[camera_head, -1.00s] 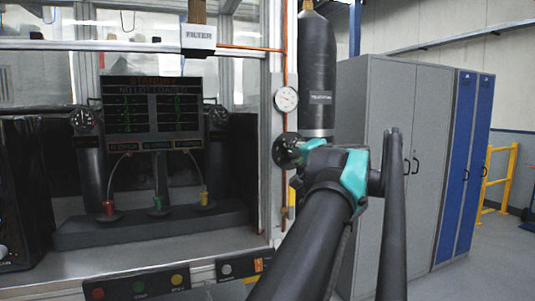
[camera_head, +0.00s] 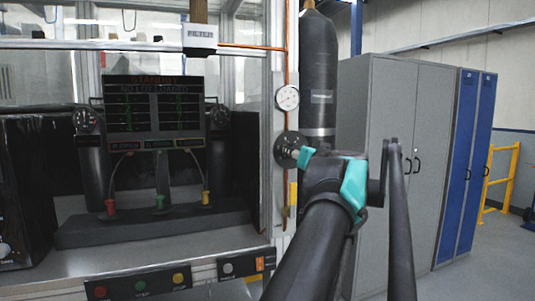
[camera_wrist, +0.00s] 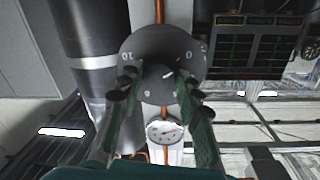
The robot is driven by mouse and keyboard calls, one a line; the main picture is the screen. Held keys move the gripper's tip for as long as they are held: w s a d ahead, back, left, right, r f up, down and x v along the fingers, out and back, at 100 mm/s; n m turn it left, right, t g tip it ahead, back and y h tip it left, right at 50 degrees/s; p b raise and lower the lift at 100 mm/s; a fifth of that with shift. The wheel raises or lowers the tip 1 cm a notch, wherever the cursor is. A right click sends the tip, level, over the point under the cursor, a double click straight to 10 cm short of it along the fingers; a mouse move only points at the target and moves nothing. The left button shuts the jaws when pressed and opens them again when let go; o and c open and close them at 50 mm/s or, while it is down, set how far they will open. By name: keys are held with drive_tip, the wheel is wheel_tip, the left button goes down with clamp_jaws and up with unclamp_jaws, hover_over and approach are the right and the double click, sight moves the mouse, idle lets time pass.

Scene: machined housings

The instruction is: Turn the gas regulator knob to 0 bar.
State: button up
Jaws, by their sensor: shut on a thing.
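The regulator knob (camera_wrist: 156,80) is a dark round knob in the middle of a dark dial plate (camera_wrist: 138,46). In the wrist view the plate shows a 10 at left, a 0 at right and a mark low down. A short white line on the knob points up and right, towards the 0 side. My gripper (camera_wrist: 155,88) is shut on the knob, one finger on each side. In the head view my gripper (camera_head: 304,156) reaches the dark dial plate (camera_head: 287,149) on the post; it hides much of the knob.
A round white pressure gauge (camera_head: 287,98) sits above the knob; its reading is too small to tell. A dark gas cylinder (camera_head: 318,75) stands close behind. Grey lockers (camera_head: 385,90) stand at right. A bench with a screen (camera_head: 155,110) is at left.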

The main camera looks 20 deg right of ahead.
drive_tip(key=shift+n, duration=0.6)
drive_tip(key=o, duration=1.2)
drive_tip(key=shift+c, duration=0.2)
drive_tip(key=shift+s, duration=0.15)
drive_tip(key=s, duration=0.7)
drive_tip(key=shift+a, duration=0.2)
drive_tip(key=shift+s, duration=0.15)
